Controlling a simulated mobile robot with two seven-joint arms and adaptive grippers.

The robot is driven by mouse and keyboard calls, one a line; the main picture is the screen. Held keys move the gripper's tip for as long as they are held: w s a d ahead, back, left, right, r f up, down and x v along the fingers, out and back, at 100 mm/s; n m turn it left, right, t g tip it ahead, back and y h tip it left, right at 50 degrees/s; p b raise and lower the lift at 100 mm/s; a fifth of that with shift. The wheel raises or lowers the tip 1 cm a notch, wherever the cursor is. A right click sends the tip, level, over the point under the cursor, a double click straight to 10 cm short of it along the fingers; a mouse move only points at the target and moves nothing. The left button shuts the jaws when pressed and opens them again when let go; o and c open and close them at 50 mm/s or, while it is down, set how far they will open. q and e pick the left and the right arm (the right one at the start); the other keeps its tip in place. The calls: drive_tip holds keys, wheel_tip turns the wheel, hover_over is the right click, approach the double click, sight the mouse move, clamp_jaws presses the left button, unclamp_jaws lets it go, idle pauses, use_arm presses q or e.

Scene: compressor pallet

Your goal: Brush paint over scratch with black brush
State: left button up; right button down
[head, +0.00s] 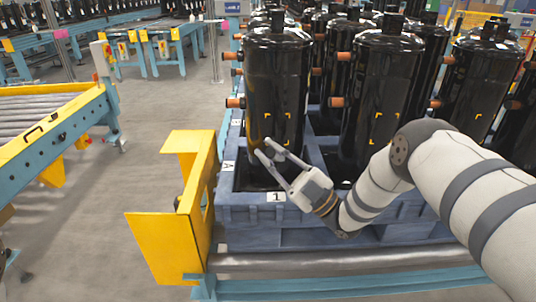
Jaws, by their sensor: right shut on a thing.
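My right gripper (263,148) reaches in from the right. Its fingertips are at the lower front of the front-left black compressor (276,85), beside the lower left of the yellow corner marks on it. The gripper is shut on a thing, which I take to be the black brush. The brush is hard to make out against the black surface, and I cannot tell whether it touches the compressor. The yellow marks frame a small patch, but no scratch can be made out inside it. My left gripper is not in view.
Several more black compressors with orange-brown pipe caps stand close together on the blue-grey pallet (248,214). A yellow guard (165,248) stands at its left corner. A roller conveyor (50,120) is at the far left. Clear floor (160,165) lies between.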

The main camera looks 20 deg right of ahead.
drive_tip(key=shift+s+d, duration=0.8)
drive_tip(key=shift+d, duration=1.8)
drive_tip(key=shift+w+a+p, duration=0.1)
drive_tip(key=shift+w+a, duration=0.2)
drive_tip(key=shift+a, duration=0.7)
drive_tip(key=shift+w+a+p, duration=0.1)
drive_tip(key=shift+w+a, duration=0.2)
drive_tip(key=shift+a, duration=0.75)
drive_tip(key=shift+w+a+p, duration=0.1)
drive_tip(key=shift+w+a, duration=0.2)
drive_tip(key=shift+a, duration=0.7)
use_arm(q)
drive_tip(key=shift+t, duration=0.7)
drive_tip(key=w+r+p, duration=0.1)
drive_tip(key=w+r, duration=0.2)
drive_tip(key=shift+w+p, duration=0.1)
drive_tip(key=shift+p, duration=0.25)
use_arm(e)
drive_tip(key=s+a, duration=0.1)
drive_tip(key=s, duration=0.4)
drive_tip(key=shift+s+a, duration=0.3)
drive_tip(key=shift+s, duration=0.2)
drive_tip(key=shift+s+a, duration=0.2)
drive_tip(key=shift+s, duration=0.5)
drive_tip(key=shift+s+a, duration=0.2)
drive_tip(key=shift+s, duration=0.45)
